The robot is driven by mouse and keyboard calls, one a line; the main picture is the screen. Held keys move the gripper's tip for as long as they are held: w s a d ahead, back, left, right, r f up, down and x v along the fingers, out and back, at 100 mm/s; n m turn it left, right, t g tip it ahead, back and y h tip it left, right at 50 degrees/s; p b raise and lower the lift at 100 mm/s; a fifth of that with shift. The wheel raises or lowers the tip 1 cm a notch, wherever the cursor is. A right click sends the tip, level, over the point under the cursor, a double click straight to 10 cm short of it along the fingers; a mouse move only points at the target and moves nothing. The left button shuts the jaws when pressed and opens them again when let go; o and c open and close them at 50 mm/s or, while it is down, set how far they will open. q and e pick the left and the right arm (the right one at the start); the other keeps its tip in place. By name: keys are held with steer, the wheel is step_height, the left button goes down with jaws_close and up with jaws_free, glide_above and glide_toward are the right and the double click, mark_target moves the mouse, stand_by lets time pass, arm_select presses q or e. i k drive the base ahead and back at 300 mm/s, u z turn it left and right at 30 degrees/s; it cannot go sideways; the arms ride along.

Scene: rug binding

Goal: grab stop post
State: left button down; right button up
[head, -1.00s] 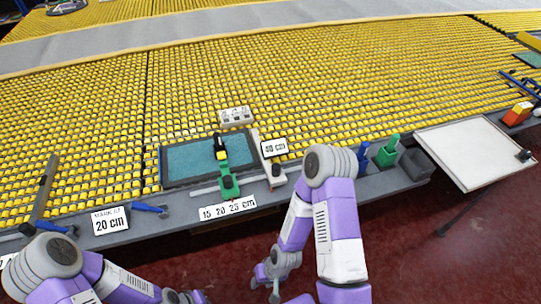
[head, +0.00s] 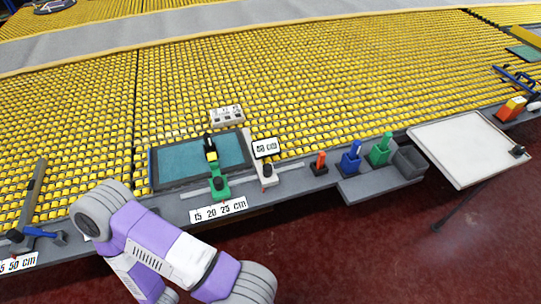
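No label names the stop post, so I cannot tell for sure which thing it is. A green upright piece with a black top (head: 219,187) stands on the bench rail behind the "15 20 25 cm" sign (head: 218,210). A pale post with a dark knob (head: 267,172) stands just right of it, under a small "cm" sign (head: 265,148). A short orange-red piece in a black base (head: 319,163) stands further right. My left arm's purple links cross the lower left in front of the bench. Neither of my grippers is in view.
A teal pad in a dark frame (head: 170,163) lies behind the rail. A blue holder (head: 350,160), a green holder (head: 380,153) and a grey bin (head: 409,163) stand to the right, beside a white board (head: 468,150).

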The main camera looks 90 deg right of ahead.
mark_target(322, 156)
steer(key=u, duration=0.15)
steer(key=k, duration=1.05)
steer(key=z, duration=1.45)
